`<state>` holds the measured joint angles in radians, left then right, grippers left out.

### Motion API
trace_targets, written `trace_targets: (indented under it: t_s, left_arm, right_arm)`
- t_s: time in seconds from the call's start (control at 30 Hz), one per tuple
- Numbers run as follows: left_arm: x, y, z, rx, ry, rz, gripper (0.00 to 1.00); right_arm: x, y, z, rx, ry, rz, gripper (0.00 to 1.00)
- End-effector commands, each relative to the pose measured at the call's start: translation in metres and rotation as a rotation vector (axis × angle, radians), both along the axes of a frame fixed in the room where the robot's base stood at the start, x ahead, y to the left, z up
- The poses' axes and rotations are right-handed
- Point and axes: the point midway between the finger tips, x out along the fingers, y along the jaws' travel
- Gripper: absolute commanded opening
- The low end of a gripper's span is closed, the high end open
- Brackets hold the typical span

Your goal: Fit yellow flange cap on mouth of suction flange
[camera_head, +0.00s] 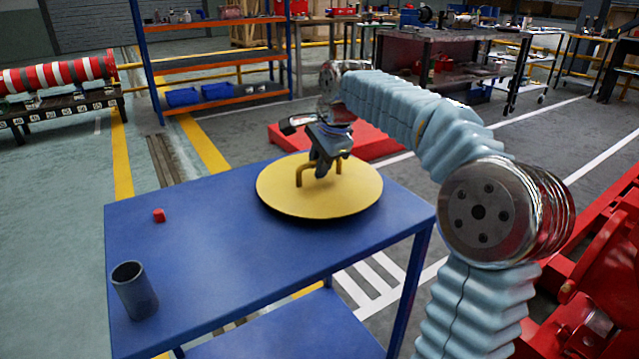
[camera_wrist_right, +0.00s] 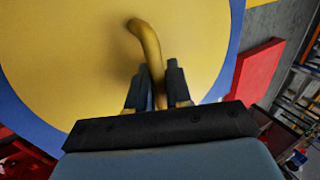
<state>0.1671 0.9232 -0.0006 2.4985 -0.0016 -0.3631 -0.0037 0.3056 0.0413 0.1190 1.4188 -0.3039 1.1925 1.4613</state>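The yellow flange cap (camera_head: 348,196) is a broad flat disc with a bent bar handle on top. It lies on the blue table (camera_head: 215,255), near its far right corner. My right gripper (camera_head: 322,172) reaches down to the handle from above. In the right wrist view, the two fingers (camera_wrist_right: 158,85) stand close on either side of the yellow handle (camera_wrist_right: 148,45), with almost no gap, and appear shut on it. The cap's face (camera_wrist_right: 70,60) fills much of that view. My left gripper is not in view. I cannot make out the mouth of the suction flange.
A dark open cylinder (camera_head: 135,292) and a small red piece (camera_head: 159,215) stand on the table's left part. Red machinery (camera_head: 590,290) is at the right edge. A shelf rack (camera_head: 215,55) and workbenches stand behind. The table's middle front is clear.

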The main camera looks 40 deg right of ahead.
Motion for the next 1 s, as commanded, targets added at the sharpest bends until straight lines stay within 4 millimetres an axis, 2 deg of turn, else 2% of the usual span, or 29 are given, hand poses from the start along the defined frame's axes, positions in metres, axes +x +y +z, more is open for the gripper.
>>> trace_targets:
  t_s: [0.37,0.47,0.57,0.83,1.0]
  left_arm:
    - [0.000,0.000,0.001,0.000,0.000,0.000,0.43]
    - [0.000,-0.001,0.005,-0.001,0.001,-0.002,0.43]
    - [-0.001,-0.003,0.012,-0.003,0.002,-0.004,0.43]
    - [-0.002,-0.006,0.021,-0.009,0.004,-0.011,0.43]
    - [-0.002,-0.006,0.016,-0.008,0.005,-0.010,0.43]
  right_arm:
    - [0.000,0.000,0.004,0.000,-0.001,0.000,0.00]
    - [0.000,0.000,0.013,0.000,-0.002,0.000,0.00]
    - [0.001,0.000,0.032,0.000,-0.004,0.000,0.00]
    - [-0.050,0.021,0.099,-0.001,-0.007,0.001,0.00]
    - [-0.092,0.038,0.113,0.000,-0.004,0.000,0.00]
